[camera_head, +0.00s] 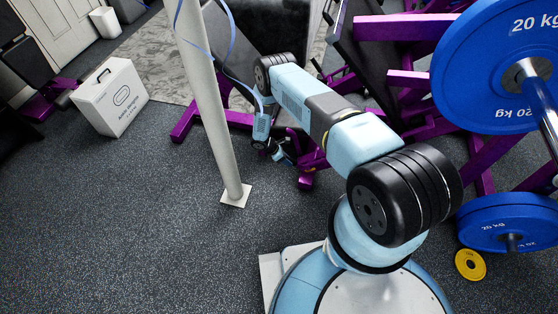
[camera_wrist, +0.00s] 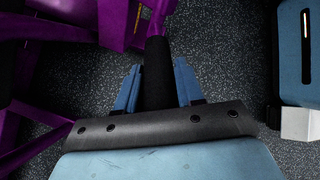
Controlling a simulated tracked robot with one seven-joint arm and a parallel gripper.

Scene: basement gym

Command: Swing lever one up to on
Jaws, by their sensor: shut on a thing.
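In the wrist view, a dark cylindrical grip (camera_wrist: 158,50) joins a purple metal part with a small yellow mark at the top of the picture. I take it for the lever, but no number or on/off marking can be read. My gripper (camera_wrist: 158,78) has its two blue fingers shut on either side of this grip. In the head view my gripper (camera_head: 283,156) is small and low, among the purple frame parts. There the grip is hidden or too small to tell, and so is the lever's position.
A purple frame (camera_head: 185,124) with dark pads surrounds the gripper. A pale post (camera_head: 215,110) stands left of my arm. Blue weight plates (camera_head: 470,60) hang at the right, and a yellow disc (camera_head: 459,264) lies below. A white box (camera_head: 105,100) stands left. The front-left floor is clear.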

